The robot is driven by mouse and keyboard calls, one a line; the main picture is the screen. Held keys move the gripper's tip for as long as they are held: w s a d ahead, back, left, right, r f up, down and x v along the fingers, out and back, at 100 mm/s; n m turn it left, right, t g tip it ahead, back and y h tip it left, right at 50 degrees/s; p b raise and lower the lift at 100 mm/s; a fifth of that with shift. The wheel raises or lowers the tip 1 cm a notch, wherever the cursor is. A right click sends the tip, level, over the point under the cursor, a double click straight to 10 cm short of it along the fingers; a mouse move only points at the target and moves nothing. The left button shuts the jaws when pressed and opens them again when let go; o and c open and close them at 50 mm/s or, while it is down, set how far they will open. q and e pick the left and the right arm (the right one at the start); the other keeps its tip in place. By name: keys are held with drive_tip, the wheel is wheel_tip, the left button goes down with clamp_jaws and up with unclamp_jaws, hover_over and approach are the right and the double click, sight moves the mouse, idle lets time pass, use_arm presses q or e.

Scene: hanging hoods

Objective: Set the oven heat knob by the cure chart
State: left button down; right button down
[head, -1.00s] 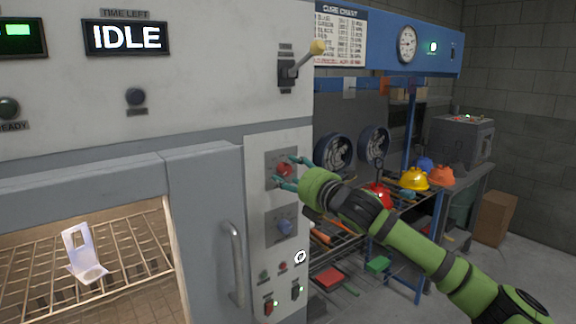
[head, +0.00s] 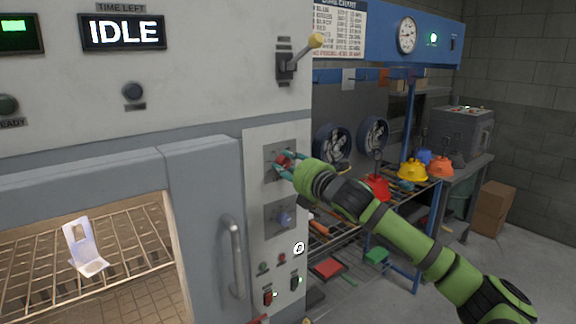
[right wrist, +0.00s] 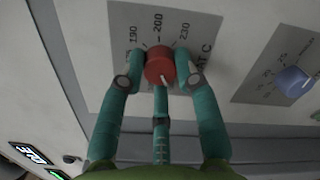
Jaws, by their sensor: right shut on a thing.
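The red heat knob (head: 284,160) sits on the upper plate of the oven's control panel. My right gripper (head: 286,161) has its teal fingers closed around it. In the right wrist view, the fingers (right wrist: 160,78) press on both sides of the red knob (right wrist: 160,64). A pale mark shows on the knob's near lower face. Printed numbers, seemingly 190, 200 and 230, stand on the plate beyond it. The cure chart (head: 339,30) hangs right of the oven, cut by the top edge, its rows too small to read. My left gripper is out of view.
A blue knob (head: 285,218) sits just below. A yellow-tipped lever (head: 297,58) is above, and the oven door handle (head: 233,255) is at lower left. The display (head: 124,32) reads IDLE. A rack (head: 412,240) with coloured hoods stands at right.

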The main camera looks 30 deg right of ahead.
drive_tip(key=m+p, duration=0.2)
drive_tip(key=m, duration=0.1)
drive_tip(key=shift+a, duration=0.15)
drive_tip(key=shift+f+m+g+p, duration=0.15)
drive_tip(key=shift+m+g+p, duration=0.15)
drive_tip(key=shift+m+p, duration=1.35)
drive_tip(key=shift+m+b, duration=0.45)
drive_tip(key=shift+m, duration=0.2)
drive_tip(key=c, duration=0.9)
unclamp_jaws()
drive_tip(key=shift+a, duration=0.1)
drive_tip(key=shift+w, duration=0.1)
